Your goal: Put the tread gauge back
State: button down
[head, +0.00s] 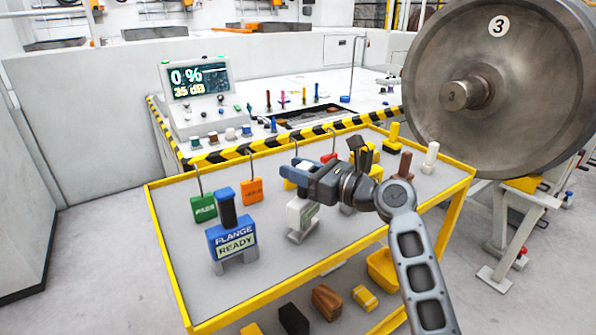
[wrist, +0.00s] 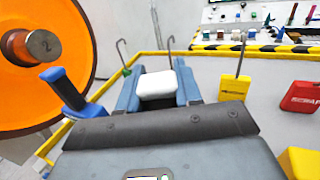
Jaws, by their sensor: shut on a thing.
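My gripper (head: 292,174) is over the trolley top in the head view, its blue fingers closed on a white gauge. The white gauge (head: 300,213) shows below the fingers, upright, with a grey foot; any lettering is too small to read. I take it to be the tread gauge. In the wrist view its white top (wrist: 158,85) sits between the two fingers. I cannot tell whether its foot touches the trolley. A blue gauge marked FLANGE READY (head: 232,240) stands to its left, apart from it.
The yellow-edged trolley (head: 180,240) has hooks with a green tag (head: 203,208) and an orange tag (head: 252,190). Brown (head: 405,164) and white (head: 430,157) blocks stand at its right end. A large wheel (head: 540,90) is beyond. Clear grey surface lies at the front.

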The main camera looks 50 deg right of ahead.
jog(key=c, duration=0.8)
grip_release()
jog(key=shift+o, duration=0.2)
jog(key=s+d, duration=0.1)
jog(key=s, duration=1.1)
jog(key=shift+d+b, duration=0.2)
jog(key=shift+b, duration=0.1)
jog(key=s+a+f+n+g+h, duration=0.4)
jog(key=s+a+f+n, duration=0.6)
jog(key=a+f+n, duration=0.4)
jog(key=s+a+r+n+y, duration=0.1)
jog(key=s+a+n, duration=0.4)
jog(key=n, duration=0.5)
jog(key=s+a+r+n+y, duration=0.1)
jog(key=s+a+r+n, duration=0.3)
jog(key=s+n, duration=0.6)
jog(key=shift+s+a+n+t, duration=0.3)
jog(key=shift+a+n+t, duration=0.1)
jog(key=shift+a, duration=0.05)
